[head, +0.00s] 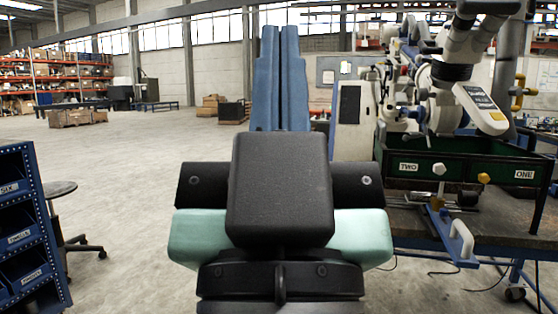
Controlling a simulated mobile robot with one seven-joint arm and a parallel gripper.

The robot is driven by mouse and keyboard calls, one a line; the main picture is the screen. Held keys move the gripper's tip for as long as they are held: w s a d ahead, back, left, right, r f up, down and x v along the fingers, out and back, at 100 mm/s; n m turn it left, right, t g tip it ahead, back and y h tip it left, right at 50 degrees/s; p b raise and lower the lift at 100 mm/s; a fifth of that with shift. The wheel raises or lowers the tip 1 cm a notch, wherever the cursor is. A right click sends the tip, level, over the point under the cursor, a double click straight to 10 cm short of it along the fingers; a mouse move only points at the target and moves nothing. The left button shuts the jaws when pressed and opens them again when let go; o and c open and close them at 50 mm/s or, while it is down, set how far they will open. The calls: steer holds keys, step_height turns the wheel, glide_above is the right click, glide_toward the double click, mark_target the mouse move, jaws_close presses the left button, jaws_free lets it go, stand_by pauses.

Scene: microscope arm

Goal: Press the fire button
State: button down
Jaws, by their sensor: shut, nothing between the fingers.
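I cannot make out a button marked as the fire button in the head view. My gripper (280,32) is in the middle of the picture, seen from behind. Its two long blue fingers lie side by side, shut and empty, pointing away beyond its dark body. The fingers appear left of the workbench (408,217) at the right and apart from it. Dark green bins (459,165) labelled TWO and ONE stand on this bench. A white knob (439,170) and a yellow knob (484,178) show at their front. My arm hides the floor straight ahead.
A white jointed machine (478,108) hangs over the bins. A blue part with a white handle (461,238) juts from the bench front. A blue bin rack (30,225) and a stool (58,188) stand at the left. The floor between rack and bench looks clear.

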step_height(320, 180, up, 25)
steer(key=p, duration=2.2)
steer(key=shift+w, duration=0.15)
